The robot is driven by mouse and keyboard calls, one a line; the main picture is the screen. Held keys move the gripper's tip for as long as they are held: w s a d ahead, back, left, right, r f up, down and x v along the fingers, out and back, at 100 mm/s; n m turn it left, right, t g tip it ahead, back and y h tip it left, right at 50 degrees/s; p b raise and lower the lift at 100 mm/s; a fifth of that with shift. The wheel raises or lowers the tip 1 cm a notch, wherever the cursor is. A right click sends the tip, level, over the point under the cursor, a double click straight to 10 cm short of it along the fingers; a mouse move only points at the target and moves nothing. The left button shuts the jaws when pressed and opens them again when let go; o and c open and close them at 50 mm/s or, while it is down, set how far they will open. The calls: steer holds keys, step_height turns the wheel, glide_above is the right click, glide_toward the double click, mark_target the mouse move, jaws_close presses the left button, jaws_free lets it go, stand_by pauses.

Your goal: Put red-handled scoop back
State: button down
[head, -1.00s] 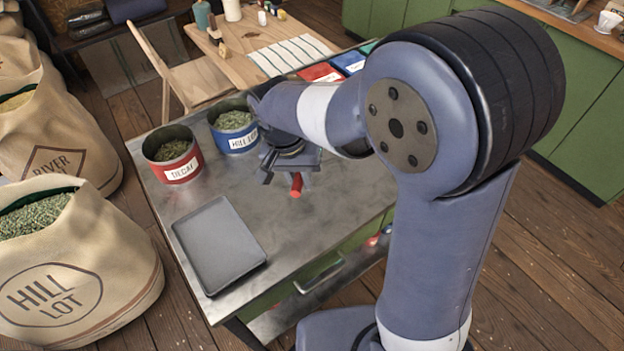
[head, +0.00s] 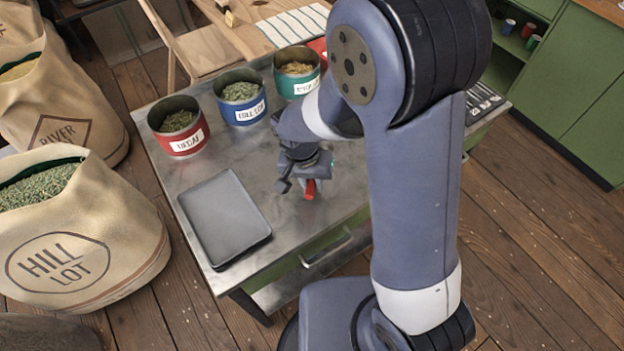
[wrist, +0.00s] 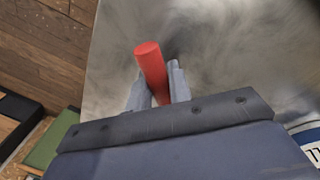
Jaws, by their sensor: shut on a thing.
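My gripper (head: 306,181) is shut on the red-handled scoop (head: 310,190), over the right part of the metal table near its front edge. Only the red handle shows in the head view; the rest of the scoop is hidden behind my gripper. In the wrist view, the red handle (wrist: 150,66) stands between the two grey fingers (wrist: 157,88). The scoop's bowl is hidden there too.
On the metal table (head: 180,185), a red can (head: 186,146), a blue can (head: 250,112) and a green can (head: 290,88) stand in a row at the back. A dark grey tray (head: 224,216) lies at the front left. Sacks (head: 60,262) stand on the floor at the left. The table between the tray and my gripper is bare.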

steer(key=shift+f, duration=0.1)
steer(key=shift+f+b, duration=0.15)
steer(key=shift+b, duration=0.15)
steer(key=c, duration=1.3)
jaws_free()
step_height(320, 180, up, 12)
steer(key=a, duration=0.1)
steer(key=shift+a+r, duration=0.25)
steer(key=shift+a, duration=0.15)
